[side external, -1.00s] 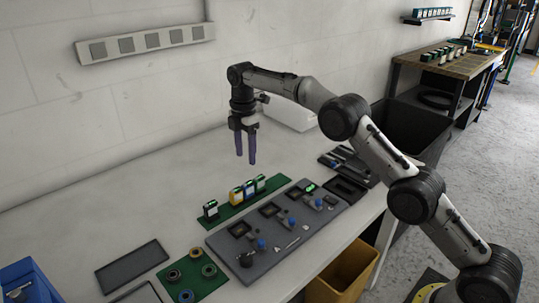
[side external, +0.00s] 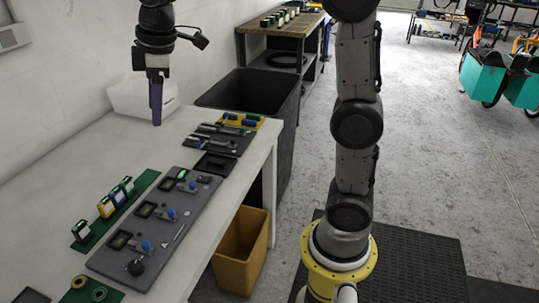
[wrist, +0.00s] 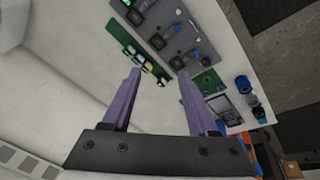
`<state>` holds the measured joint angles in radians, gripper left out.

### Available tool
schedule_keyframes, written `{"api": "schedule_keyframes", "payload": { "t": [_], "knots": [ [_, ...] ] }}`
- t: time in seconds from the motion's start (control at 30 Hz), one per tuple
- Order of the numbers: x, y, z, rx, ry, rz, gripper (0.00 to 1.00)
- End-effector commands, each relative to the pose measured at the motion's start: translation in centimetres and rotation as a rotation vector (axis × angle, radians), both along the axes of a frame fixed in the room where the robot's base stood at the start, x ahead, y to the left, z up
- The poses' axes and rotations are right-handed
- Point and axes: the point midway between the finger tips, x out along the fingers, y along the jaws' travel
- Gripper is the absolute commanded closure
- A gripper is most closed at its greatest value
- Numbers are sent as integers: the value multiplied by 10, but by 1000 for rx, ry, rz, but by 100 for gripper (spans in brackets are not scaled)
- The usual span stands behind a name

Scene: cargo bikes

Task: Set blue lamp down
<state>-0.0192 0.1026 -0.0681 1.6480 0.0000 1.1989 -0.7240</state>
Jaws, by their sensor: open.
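The blue lamp (side external: 118,194) appears to be one of several small block-shaped lamps standing upright in a row on a green strip (side external: 140,187) at the left of the table. The row also shows in the wrist view, but the colours there are too small to tell apart surely. My gripper (side external: 156,108) is above the table, behind and apart from the lamp row. Its two purple fingers are overlapped in the side view. In the wrist view my gripper (wrist: 160,72) has its fingers wide apart with nothing held between them.
A grey panel (side external: 155,228) with dark square recesses and blue knobs lies beside the strip. Behind it are a black tool tray (side external: 218,140) and a yellow tray (side external: 240,121). A brown bin (side external: 240,250) stands below the table edge.

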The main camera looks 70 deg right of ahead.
Motion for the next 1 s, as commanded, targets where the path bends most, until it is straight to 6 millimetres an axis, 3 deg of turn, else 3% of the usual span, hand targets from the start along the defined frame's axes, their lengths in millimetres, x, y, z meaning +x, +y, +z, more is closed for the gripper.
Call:
{"api": "schedule_keyframes", "payload": {
  "t": [0.03,0.27,0.5,0.7,1.0],
  "knots": [
    [-25,-1,4,16,-22,-57,41],
    [-121,-5,-8,104,-109,-323,41],
    [-203,-7,-49,209,-186,-570,41],
    [-234,-8,-75,261,-216,-678,41],
    [-239,-8,-79,269,-219,-696,41]
  ]
}}
